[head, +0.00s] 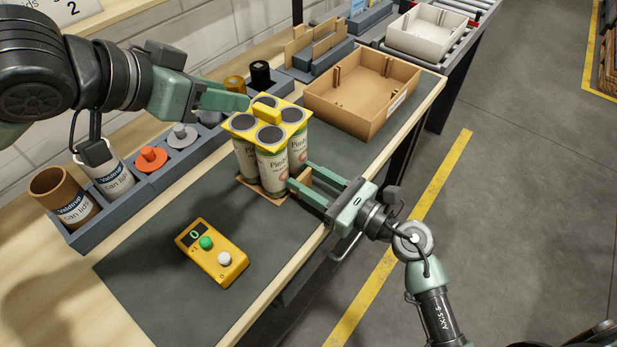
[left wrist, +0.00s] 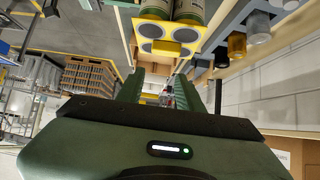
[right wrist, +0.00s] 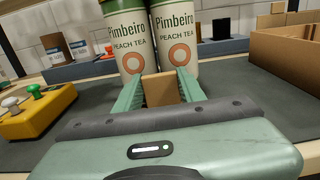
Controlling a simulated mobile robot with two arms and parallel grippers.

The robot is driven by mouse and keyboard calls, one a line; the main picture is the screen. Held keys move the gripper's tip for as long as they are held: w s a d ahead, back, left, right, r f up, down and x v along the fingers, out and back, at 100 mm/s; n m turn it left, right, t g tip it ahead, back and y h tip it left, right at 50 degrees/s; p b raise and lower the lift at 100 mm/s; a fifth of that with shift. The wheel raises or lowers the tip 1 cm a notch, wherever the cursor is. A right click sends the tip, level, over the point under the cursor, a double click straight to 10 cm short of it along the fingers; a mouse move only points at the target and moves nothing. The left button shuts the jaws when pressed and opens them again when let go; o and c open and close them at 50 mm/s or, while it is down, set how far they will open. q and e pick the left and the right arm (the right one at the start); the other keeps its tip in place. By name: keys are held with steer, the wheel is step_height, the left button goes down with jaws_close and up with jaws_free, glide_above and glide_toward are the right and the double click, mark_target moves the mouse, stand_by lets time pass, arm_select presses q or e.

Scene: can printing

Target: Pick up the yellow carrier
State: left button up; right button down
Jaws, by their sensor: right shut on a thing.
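The yellow carrier (head: 265,121) sits on top of several white and green Pimbeiro peach tea cans (head: 272,168), with round dark can tops showing in it. It also shows at the top of the left wrist view (left wrist: 166,40). My left gripper (head: 243,100) is open beside the carrier's top, on its far left side, with nothing between the fingers. My right gripper (head: 296,181) is low at the cans' front right side, shut on a tan cardboard block (right wrist: 160,88). The cans stand upright on a thin cardboard piece (head: 251,187).
A yellow button box (head: 212,252) lies on the dark mat in front. An open cardboard box (head: 362,90) stands behind right. Grey holders with can lids, tubes and stampers (head: 155,160) line the left. The mat between cans and button box is clear.

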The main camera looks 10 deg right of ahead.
arm_select(q)
steer(key=shift+o, duration=0.6)
steer(key=m+g+y, duration=0.3)
steer(key=m+y, duration=0.1)
steer(key=m, duration=0.5)
glide_above(266, 108)
steer(key=s+d, duration=0.1)
steer(key=s, duration=0.1)
steer(key=shift+s+d+f, duration=0.1)
steer(key=shift+d+f, duration=0.1)
steer(key=shift+f, duration=0.2)
steer(key=s+d+r+m+g+y, duration=0.1)
steer(key=d+r+m+g+y, duration=0.2)
steer(key=m+y, duration=0.45)
steer(key=shift+m+t+h, duration=0.25)
steer(key=shift+t+h, duration=0.1)
steer(key=shift+t, duration=0.35)
steer(key=x, duration=0.5)
steer(key=shift+w+a+f, duration=0.1)
steer(key=shift+f, duration=0.05)
steer(key=shift+a+x, duration=0.2)
steer(key=shift+x, duration=1.15)
steer(key=shift+a+x, duration=0.2)
steer(key=shift+x, duration=1.15)
steer(key=shift+c, duration=0.3)
